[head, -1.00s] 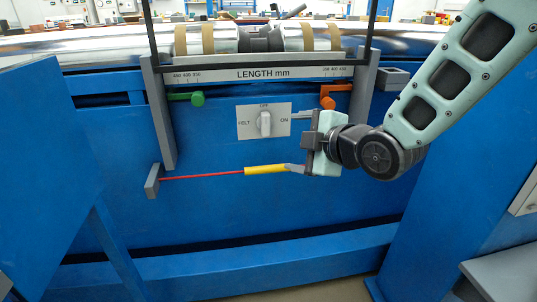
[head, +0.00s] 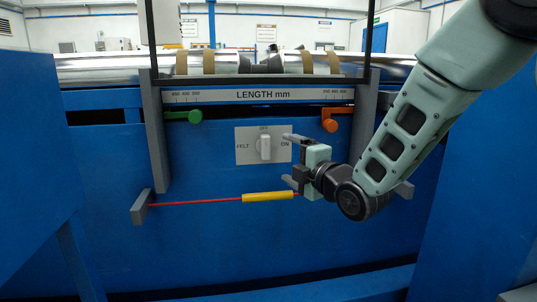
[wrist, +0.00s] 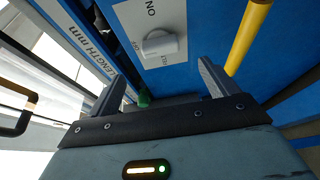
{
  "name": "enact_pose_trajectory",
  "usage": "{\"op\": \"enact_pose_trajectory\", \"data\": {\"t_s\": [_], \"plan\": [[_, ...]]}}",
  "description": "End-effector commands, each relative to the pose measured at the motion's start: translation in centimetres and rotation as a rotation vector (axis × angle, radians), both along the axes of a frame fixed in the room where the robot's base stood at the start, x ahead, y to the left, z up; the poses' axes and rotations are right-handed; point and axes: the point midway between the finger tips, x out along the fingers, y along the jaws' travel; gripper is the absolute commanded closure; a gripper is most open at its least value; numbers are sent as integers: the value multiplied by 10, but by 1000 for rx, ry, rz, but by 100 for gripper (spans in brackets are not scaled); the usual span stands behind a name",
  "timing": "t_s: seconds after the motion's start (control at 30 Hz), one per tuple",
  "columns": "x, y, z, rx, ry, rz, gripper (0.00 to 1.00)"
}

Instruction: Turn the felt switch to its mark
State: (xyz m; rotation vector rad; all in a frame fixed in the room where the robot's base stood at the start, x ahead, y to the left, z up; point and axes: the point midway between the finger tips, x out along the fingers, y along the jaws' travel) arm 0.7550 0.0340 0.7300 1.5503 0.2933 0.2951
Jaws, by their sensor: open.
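The felt switch (head: 264,147) is a pale knob on a light plate (head: 243,153) on the blue machine front. The plate reads FELT at left, OFF at top and ON at right. The knob stands upright, in line with OFF. My gripper (head: 288,159) is open and empty just right of the knob, its fingers pointing left, one higher and one lower. In the wrist view the knob (wrist: 160,44) shows beyond and between the two open fingertips (wrist: 161,70), apart from both.
A red rod with a yellow sleeve (head: 268,196) runs below the switch, close to my lower finger. A green lever (head: 190,117) and an orange lever (head: 330,119) hang under the LENGTH mm scale (head: 262,94). The panel left of the switch is clear.

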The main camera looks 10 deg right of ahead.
Motion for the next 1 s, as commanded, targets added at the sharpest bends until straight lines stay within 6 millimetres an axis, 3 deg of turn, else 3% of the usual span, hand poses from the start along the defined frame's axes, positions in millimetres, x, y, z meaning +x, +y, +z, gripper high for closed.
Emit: {"op": "enact_pose_trajectory", "data": {"t_s": [0.3, 0.5, 0.93, 1.0], "plan": [[61, 24, -3, 0, 0, 1, 15], [85, 34, -2, 0, 0, 0, 15], [94, 37, 0, 1, 1, 0, 15], [93, 37, 0, 1, 1, 0, 31]]}}
